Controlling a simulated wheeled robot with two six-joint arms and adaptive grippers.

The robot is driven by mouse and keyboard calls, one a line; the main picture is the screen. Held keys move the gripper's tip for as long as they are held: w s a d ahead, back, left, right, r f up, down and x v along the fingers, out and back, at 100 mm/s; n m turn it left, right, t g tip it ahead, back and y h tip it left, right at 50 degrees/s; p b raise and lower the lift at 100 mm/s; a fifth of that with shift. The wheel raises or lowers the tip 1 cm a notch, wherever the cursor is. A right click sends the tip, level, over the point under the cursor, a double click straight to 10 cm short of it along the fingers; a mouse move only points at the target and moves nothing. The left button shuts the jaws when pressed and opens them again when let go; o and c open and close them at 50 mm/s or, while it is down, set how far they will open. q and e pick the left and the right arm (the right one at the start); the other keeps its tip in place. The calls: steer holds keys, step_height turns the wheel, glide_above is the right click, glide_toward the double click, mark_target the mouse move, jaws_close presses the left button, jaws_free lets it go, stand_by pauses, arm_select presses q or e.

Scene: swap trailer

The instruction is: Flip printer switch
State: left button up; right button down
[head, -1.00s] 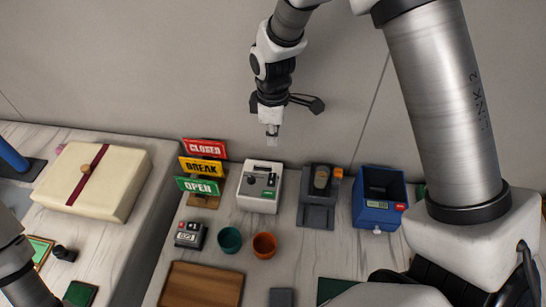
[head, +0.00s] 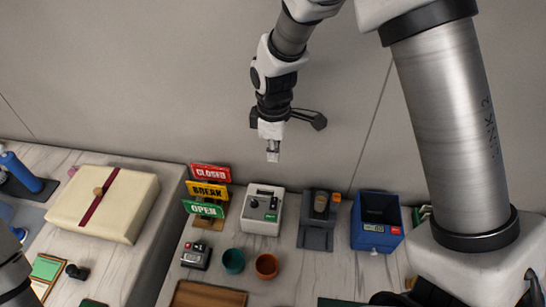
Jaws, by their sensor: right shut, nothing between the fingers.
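A small white machine (head: 262,210), which looks like the printer, stands upright on the right-hand counter against the wall. It has a dark slot near its top, small black controls and a green mark on its front. I cannot tell which control is the switch. My right gripper (head: 273,152) points down above and slightly right of the machine's top, apart from it. Its fingers are shut and empty. Part of my left arm shows at the left edge, but its gripper is out of view.
Closed/break/open signs (head: 207,191) stand just left of the machine. A dark grey device (head: 317,235) and a blue bin (head: 378,236) stand to its right. A teal cup (head: 233,261), an orange cup (head: 266,266) and a small black device (head: 196,255) are in front.

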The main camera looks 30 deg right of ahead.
step_height(320, 180, up, 8)
steer(key=s+b, duration=0.1)
steer(key=shift+a+f, duration=0.25)
steer(key=shift+a, duration=0.05)
steer(key=shift+w+f, duration=0.1)
steer(key=shift+w, duration=0.05)
